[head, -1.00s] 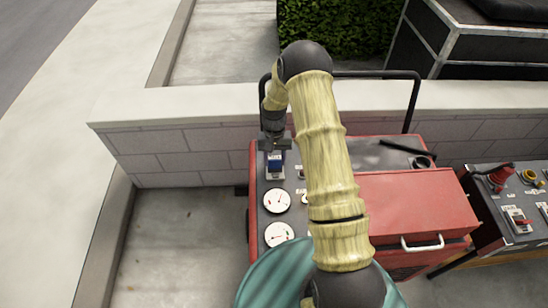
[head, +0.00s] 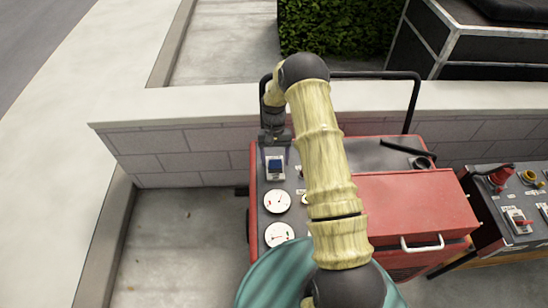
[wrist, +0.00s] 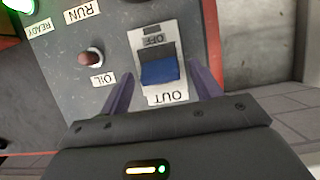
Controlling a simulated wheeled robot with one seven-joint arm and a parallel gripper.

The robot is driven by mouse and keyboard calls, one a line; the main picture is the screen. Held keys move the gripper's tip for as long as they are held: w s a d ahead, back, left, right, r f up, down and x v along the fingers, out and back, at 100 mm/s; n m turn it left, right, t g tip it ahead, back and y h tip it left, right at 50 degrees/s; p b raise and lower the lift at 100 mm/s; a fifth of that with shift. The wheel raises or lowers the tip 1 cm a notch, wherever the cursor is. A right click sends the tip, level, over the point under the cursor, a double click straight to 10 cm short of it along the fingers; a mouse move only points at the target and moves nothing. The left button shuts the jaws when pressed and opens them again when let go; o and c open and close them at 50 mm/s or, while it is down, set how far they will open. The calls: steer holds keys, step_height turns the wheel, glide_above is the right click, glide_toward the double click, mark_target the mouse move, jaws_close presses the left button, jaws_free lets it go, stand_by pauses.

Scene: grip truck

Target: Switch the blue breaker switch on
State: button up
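The blue breaker switch (head: 275,166) sits in a pale plate on the grey panel of the red machine. In the wrist view the blue switch (wrist: 159,70) shows a darker upper face and a brighter lower face. An upside-down OFF label lies beyond it and an OUT label on the near side. I cannot tell for sure which way it is set. My gripper (wrist: 160,78) is open, with its two purple fingers apart on either side of the switch in the picture. In the head view my gripper (head: 275,143) is just beyond the switch; contact is not clear.
The panel has round white gauges (head: 278,201), a dull red OIL lamp (wrist: 91,57) and a lit green READY lamp (wrist: 20,6). A red cover (head: 415,205) is at right, a black rail (head: 412,100) and low wall (head: 185,160) behind. Another panel (head: 525,225) stands far right.

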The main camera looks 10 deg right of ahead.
steer(key=shift+r, duration=0.1)
steer(key=b+v, duration=0.1)
steer(key=v, duration=1.6)
steer(key=shift+w+d+r, duration=0.1)
steer(key=shift+w, duration=0.05)
steer(key=s+r+t+p, duration=0.2)
steer(key=s+r, duration=0.2)
steer(key=s, duration=0.5)
steer(key=s+a+r+n+t+p, duration=0.1)
steer(key=s+r+t+p, duration=0.1)
steer(key=s+r, duration=0.3)
steer(key=s+a+r+n+t+p, duration=0.1)
steer(key=s+r, duration=0.4)
steer(key=s, duration=0.8)
steer(key=shift+t+h+p, duration=0.4)
steer(key=shift+t+p, duration=0.4)
steer(key=shift+t, duration=0.1)
steer(key=shift+s, duration=0.15)
